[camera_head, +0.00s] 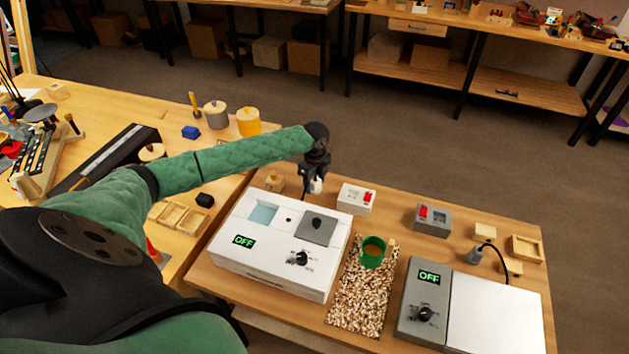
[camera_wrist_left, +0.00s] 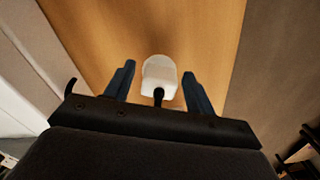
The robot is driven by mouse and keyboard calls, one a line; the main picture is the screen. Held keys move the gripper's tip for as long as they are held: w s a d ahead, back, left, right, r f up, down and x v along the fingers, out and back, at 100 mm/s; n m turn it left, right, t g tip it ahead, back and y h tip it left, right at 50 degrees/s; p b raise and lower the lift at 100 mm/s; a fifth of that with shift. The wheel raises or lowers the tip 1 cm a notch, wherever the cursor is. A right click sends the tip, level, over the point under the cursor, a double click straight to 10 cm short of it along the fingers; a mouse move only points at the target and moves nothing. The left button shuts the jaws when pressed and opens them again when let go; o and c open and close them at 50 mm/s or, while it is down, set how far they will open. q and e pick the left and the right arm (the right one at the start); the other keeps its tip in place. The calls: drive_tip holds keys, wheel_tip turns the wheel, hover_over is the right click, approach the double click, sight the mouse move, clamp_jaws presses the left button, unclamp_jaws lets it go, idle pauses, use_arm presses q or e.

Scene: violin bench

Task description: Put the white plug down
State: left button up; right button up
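The white plug (camera_head: 316,186) shows below my left gripper (camera_head: 317,172) in the head view, near the far edge of the bench top. In the left wrist view the white plug (camera_wrist_left: 159,75) lies between the two dark fingertips of my left gripper (camera_wrist_left: 159,88), its dark cord end toward the wrist. A narrow gap shows on each side of it, so the fingers look open around it. The wooden bench surface is behind it; I cannot tell for sure whether the plug touches it. My right gripper is not in view.
A white device (camera_head: 265,275) reading OFF stands nearer me. A wooden block (camera_head: 274,181) is close on the left. Bare wood lies between these boxes.

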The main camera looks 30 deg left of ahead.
sight(315, 179)
use_arm(q)
drive_tip(key=shift+r, duration=0.1)
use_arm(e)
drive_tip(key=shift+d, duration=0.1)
use_arm(q)
drive_tip(key=shift+r, duration=0.25)
wheel_tip(315, 179, up, 10)
drive_tip(key=b, duration=0.3)
drive_tip(key=shift+r+b, duration=0.3)
drive_tip(key=shift+r, duration=0.5)
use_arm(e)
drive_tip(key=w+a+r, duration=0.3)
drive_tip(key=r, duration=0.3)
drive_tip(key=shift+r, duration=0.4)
